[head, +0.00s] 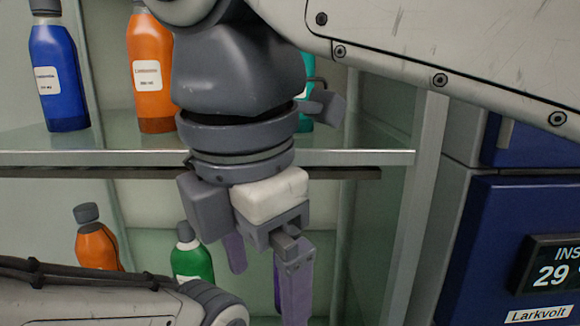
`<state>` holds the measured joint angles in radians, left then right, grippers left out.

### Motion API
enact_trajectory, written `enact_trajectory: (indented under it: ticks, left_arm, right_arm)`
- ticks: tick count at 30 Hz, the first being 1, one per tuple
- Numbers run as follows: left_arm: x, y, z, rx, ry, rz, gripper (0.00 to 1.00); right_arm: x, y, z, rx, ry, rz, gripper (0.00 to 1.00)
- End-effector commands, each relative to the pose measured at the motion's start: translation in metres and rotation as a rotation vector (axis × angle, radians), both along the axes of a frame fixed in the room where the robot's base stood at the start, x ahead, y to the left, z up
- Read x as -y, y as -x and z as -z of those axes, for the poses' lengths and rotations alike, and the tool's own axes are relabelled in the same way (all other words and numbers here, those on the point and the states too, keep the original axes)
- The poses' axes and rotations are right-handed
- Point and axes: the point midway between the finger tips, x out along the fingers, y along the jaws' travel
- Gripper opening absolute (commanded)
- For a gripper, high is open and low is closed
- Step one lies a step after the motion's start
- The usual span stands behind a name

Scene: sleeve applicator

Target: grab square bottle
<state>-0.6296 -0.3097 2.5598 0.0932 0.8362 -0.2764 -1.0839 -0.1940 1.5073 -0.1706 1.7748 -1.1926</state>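Several bottles stand on the shelves in the head view, and I cannot tell for sure which is the square bottle. A blue bottle (60,100) and a large orange bottle (149,105) stand upright on the upper shelf. A teal bottle (306,125) there is mostly hidden behind my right arm. A small orange bottle (97,247) and a green bottle (191,262) stand lower, their bottoms hidden by my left arm. My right gripper (264,272) points down in front of the lower shelf, right of the green bottle. Its purple-grey fingers are apart with nothing seen between. My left gripper is out of view.
The upper shelf's front edge (60,158) runs across behind my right wrist. A cabinet post (418,190) stands at the right. Beyond it is a dark blue unit (485,240) with a display (552,272) reading 29.

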Motion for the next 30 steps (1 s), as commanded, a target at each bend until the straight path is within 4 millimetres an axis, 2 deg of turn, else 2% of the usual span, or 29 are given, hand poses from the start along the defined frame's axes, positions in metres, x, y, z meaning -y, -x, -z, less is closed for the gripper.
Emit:
enact_trajectory:
  ticks: [1, 3, 6, 9, 14, 20, 24, 30]
  left_arm:
    - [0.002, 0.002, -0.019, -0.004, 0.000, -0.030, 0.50]
    - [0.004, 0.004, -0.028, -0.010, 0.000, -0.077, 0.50]
    - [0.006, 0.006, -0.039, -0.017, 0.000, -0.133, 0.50]
    - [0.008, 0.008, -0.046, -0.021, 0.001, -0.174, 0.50]
    - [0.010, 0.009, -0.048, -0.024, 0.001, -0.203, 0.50]
    - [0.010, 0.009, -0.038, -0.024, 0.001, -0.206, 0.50]
    - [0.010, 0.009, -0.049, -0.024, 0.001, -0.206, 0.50]
    - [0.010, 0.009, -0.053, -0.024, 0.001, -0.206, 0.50]
  right_arm:
    - [-0.002, -0.003, -0.037, 0.039, 0.024, -0.139, 1.00]
    - [0.000, -0.007, -0.070, 0.085, 0.072, -0.324, 1.00]
    - [0.003, -0.009, -0.106, 0.133, 0.134, -0.532, 1.00]
    - [0.007, -0.010, -0.130, 0.162, 0.184, -0.672, 1.00]
    - [0.011, -0.013, -0.145, 0.179, 0.223, -0.775, 1.00]
    - [0.015, -0.041, -0.143, 0.180, 0.229, -0.780, 1.00]
    - [0.017, -0.063, -0.148, 0.177, 0.230, -0.782, 1.00]
    - [0.017, -0.080, -0.147, 0.179, 0.228, -0.787, 1.00]
